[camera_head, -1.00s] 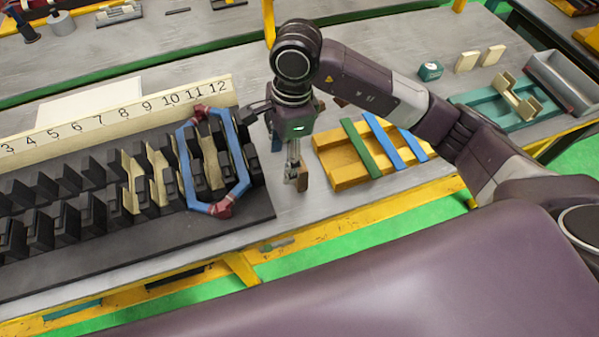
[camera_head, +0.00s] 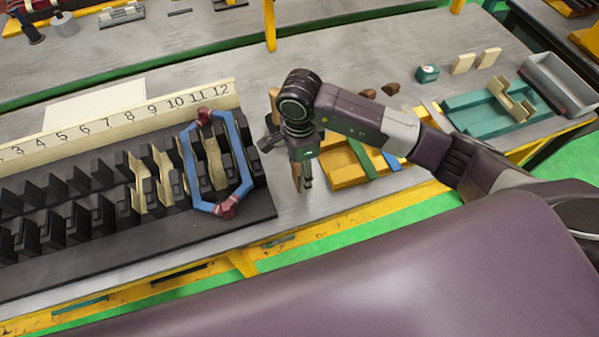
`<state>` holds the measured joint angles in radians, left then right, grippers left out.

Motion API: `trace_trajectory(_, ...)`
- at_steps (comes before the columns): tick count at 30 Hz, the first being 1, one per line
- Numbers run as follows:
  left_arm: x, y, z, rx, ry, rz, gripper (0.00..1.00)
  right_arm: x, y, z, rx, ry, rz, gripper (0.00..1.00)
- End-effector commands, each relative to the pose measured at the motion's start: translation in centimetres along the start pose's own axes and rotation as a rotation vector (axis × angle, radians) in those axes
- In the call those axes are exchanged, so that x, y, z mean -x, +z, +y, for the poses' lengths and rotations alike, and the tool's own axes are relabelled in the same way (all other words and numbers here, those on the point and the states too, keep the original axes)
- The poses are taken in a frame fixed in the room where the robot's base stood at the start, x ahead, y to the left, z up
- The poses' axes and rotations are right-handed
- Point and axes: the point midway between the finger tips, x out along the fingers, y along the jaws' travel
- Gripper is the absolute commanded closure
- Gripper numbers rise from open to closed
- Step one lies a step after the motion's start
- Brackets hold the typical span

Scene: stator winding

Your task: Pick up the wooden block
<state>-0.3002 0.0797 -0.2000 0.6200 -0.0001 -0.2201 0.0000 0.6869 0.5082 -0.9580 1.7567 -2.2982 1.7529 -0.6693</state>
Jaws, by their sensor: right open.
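My right gripper (camera_head: 303,184) points down over the grey bench between the black slotted stator and the yellow wooden frame. Its jaws are open. A small brown wooden piece (camera_head: 297,168) shows at its fingers; I cannot tell whether it touches them or stands behind them. A tan upright wooden piece (camera_head: 273,100) is partly hidden behind my right wrist. Two pale wooden blocks (camera_head: 463,64) (camera_head: 489,57) stand apart at the back right, well away from the gripper. My left gripper is not in view.
The black stator (camera_head: 120,240) carries a blue coil (camera_head: 243,165) and a numbered strip (camera_head: 130,120). The yellow frame (camera_head: 345,177) lies right of the gripper, partly under my arm. A teal tray (camera_head: 480,112) and grey bin (camera_head: 560,85) are at right.

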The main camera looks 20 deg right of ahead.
Motion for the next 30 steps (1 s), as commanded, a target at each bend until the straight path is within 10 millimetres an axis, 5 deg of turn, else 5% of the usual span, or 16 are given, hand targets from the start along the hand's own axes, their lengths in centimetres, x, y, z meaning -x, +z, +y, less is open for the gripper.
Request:
trace_trajectory(16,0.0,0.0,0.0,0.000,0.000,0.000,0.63,0.1,0.0,0.0,-0.001,0.000,-0.001,0.99)
trace_trajectory(30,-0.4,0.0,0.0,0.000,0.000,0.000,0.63,1.0,0.1,-0.1,-0.001,-0.002,-0.002,1.00)
